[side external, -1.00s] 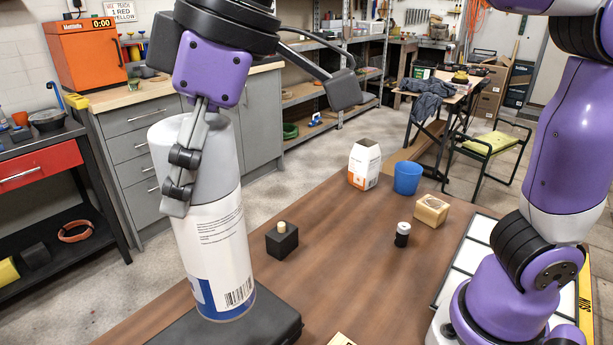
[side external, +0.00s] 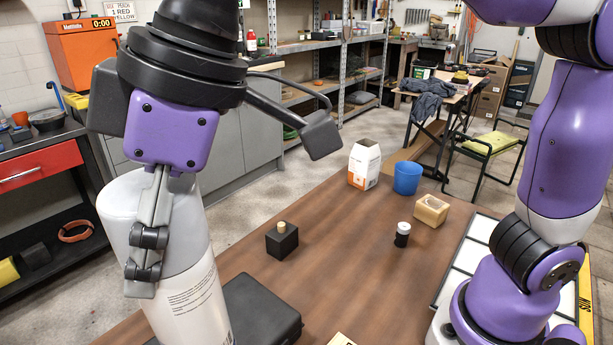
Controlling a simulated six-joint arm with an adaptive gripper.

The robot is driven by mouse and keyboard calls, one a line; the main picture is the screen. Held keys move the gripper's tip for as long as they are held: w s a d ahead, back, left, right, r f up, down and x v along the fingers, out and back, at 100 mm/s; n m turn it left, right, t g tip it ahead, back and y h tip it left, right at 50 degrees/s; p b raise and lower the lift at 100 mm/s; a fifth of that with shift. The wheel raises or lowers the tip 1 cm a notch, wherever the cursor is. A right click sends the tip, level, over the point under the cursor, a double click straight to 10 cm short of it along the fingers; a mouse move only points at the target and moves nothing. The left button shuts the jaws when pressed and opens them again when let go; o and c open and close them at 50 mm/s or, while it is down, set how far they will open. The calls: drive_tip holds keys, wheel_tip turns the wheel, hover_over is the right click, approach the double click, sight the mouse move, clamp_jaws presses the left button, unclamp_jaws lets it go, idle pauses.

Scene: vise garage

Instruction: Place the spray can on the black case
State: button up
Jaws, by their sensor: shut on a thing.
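The spray can (side external: 190,297) is a large white can with a grey top, and it stands almost upright with a slight tilt. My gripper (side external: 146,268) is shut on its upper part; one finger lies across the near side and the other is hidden. The can's bottom is cut off by the lower picture edge. The black case (side external: 262,308) lies flat on the table to the right of and behind the can. The can covers its left part, and I cannot tell whether they touch.
On the brown table (side external: 345,255) stand a small black block with a knob (side external: 282,242), a black-and-white cylinder (side external: 402,235), a tan box (side external: 431,210), a blue cup (side external: 407,178) and a white-orange carton (side external: 364,165). The middle of the table is clear.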

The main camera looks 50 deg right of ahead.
drive_tip(key=w+d+f, duration=0.1)
drive_tip(key=w+f, duration=0.4)
drive_tip(key=f, duration=0.2)
drive_tip(key=shift+w+d+f, duration=0.2)
drive_tip(key=shift+w+d, duration=0.05)
drive_tip(key=shift+d, duration=0.15)
drive_tip(key=shift+f, duration=0.2)
drive_tip(key=o, duration=1.3)
drive_tip(key=v, duration=0.7)
drive_tip(key=s+d+f+m+t+h, duration=0.1)
drive_tip(key=s+d+f+m, duration=0.1)
drive_tip(key=d, duration=0.5)
drive_tip(key=s+d+f+m+t+h, duration=0.1)
drive_tip(key=s+d+f+m, duration=0.2)
drive_tip(key=d+m, duration=0.2)
drive_tip(key=s+d+f+m+h, duration=0.1)
drive_tip(key=s+d+f+m, duration=0.1)
drive_tip(key=d, duration=0.9)
drive_tip(key=shift+s+d+f+m+t+h, duration=0.2)
drive_tip(key=shift+f+m+t+h, duration=0.3)
drive_tip(key=shift+m, duration=0.5)
